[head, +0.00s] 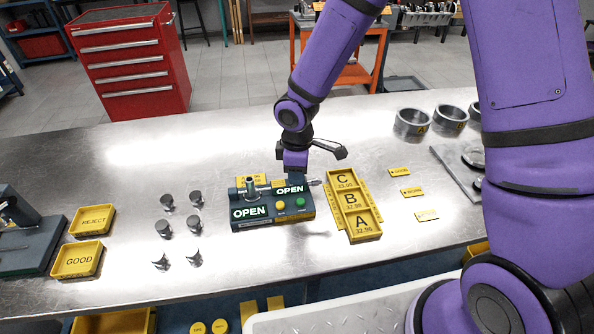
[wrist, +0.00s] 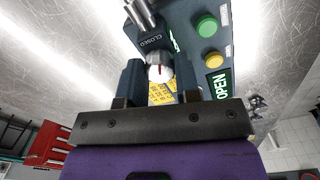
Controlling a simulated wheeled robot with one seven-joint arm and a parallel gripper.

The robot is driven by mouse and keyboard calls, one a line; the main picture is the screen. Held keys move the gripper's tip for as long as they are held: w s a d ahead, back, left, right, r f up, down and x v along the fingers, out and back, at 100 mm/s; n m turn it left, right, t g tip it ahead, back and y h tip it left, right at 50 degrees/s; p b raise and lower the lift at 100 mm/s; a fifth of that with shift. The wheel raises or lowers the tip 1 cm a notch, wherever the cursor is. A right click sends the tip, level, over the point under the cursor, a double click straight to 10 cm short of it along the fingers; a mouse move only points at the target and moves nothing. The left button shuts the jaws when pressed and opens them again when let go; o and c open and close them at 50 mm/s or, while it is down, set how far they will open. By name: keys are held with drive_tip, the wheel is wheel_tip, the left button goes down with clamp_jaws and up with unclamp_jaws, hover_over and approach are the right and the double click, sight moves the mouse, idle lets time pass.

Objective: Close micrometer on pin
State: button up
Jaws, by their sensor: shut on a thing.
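The micrometer stand (head: 270,220) is a dark blue-grey block on the steel bench, with two lit green signs that read OPEN. A yellow and a green button sit on its front. A small upright metal piece (head: 250,188) stands at its left end; I cannot tell if it is the pin. My gripper (head: 292,178) is over the stand's back right part. A CLOSED label shows beside the knob.
A yellow tray (head: 381,237) marked A, B, C stands just right of the stand. Several dark cylindrical parts (head: 163,228) stand to the left, with yellow GOOD (head: 98,246) and REJECT (head: 112,208) trays beyond. Metal rings (head: 410,124) stand at the back right.

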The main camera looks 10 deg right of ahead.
drive_tip(key=n, duration=0.4)
drive_tip(key=shift+n, duration=0.4)
idle(0.4)
drive_tip(key=o, duration=0.9)
drive_tip(key=shift+r, duration=0.1)
wheel_tip(320, 180, up, 11)
drive_tip(key=shift+f, duration=0.15)
